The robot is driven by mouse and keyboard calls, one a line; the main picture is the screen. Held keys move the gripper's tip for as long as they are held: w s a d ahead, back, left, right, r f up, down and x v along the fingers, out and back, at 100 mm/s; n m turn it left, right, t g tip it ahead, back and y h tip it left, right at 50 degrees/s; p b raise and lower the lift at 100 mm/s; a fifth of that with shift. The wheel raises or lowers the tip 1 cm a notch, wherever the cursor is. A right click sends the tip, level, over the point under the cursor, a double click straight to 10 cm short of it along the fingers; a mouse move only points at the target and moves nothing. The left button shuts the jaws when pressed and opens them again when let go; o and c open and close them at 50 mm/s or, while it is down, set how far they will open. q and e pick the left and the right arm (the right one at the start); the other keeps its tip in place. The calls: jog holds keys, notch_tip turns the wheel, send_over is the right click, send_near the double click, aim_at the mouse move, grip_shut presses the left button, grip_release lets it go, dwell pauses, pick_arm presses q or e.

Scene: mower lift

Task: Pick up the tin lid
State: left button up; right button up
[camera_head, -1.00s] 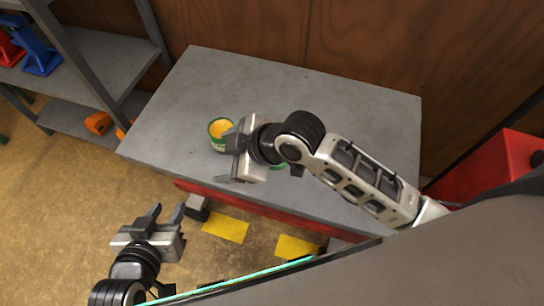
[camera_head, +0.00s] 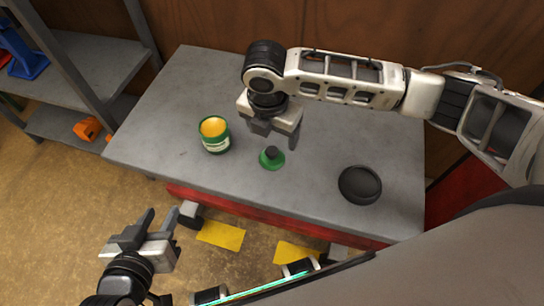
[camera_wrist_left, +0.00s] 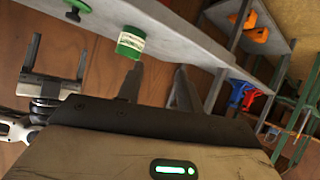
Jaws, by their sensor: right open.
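The tin lid (camera_head: 266,163), a small green disc with a black knob, lies on the grey workbench, right of the open green tin (camera_head: 214,141) with yellow contents. The lid also shows at the top of the left wrist view (camera_wrist_left: 82,5), near the tin (camera_wrist_left: 131,42). My right gripper (camera_head: 277,136) hangs over the bench just behind and above the lid, pointing down, open and empty. It appears apart from the lid. My left gripper (camera_head: 160,221) is open and empty, low in front of the bench over the floor.
A black round dish (camera_head: 360,185) sits on the workbench (camera_head: 180,100) to the right of the lid. A grey shelf (camera_head: 85,70) with orange and blue items stands at the left. A wooden wall is behind. The bench's back left is clear.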

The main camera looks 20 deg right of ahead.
aim_at(273, 151)
jog(key=f, duration=0.2)
jog(key=f+b, duration=0.1)
jog(key=f, duration=0.5)
jog(key=shift+w+d+f+b, duration=0.1)
jog(key=shift+w+f+b, duration=0.1)
jog(key=shift+w+b, duration=0.2)
jog(key=c, duration=1.5)
jog(key=shift+s, duration=0.1)
jog(key=shift+f, duration=0.1)
